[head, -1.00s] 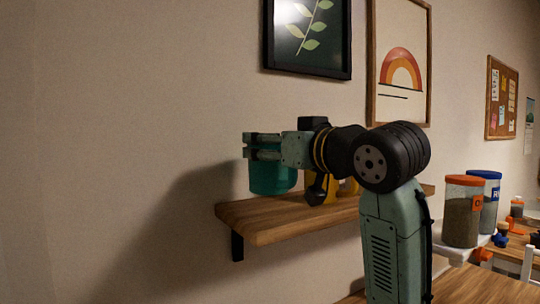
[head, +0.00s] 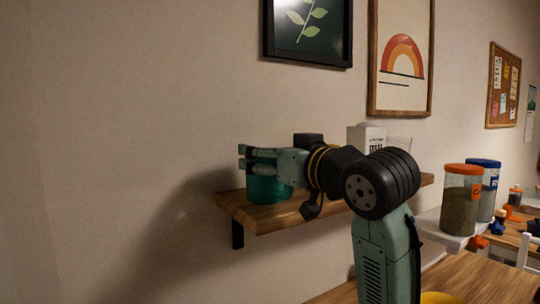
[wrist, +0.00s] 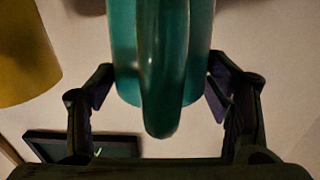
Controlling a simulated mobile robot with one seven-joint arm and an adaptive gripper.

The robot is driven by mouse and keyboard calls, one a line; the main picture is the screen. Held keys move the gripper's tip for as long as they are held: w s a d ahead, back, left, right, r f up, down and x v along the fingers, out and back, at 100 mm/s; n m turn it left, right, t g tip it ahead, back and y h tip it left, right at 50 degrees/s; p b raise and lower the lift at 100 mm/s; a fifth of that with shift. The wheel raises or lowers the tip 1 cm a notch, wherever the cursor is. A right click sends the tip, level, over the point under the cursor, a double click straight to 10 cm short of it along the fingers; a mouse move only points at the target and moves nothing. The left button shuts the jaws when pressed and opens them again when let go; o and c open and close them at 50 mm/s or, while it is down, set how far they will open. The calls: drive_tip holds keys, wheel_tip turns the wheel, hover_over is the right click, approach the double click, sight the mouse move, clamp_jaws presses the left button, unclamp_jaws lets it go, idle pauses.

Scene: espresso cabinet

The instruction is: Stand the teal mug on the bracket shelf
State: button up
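The teal mug (head: 268,190) is upright at the left end of the wooden bracket shelf (head: 262,217). Its base appears to be on the shelf top. My gripper (head: 243,157) reaches in from the right, level, around the mug's upper part, and hides its rim. In the wrist view the mug (wrist: 124,45) fills the space between my two fingers (wrist: 160,92), its handle facing the camera. The finger pads lie against both sides of the mug.
A white carton (head: 366,136) and a clear glass (head: 398,143) stand farther right on the shelf, behind my arm. A yellow object (wrist: 25,55) is beside the mug in the wrist view. Framed pictures (head: 306,33) hang above. Lidded jars (head: 459,200) stand at the right.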

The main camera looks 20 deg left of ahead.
drive_tip(key=shift+o, duration=1.1)
drive_tip(key=shift+r, duration=0.2)
drive_tip(key=shift+s+d, duration=0.15)
drive_tip(key=shift+d, duration=0.05)
drive_tip(key=b+v, duration=0.4)
drive_tip(key=v, duration=0.7)
drive_tip(key=shift+s+d, duration=0.2)
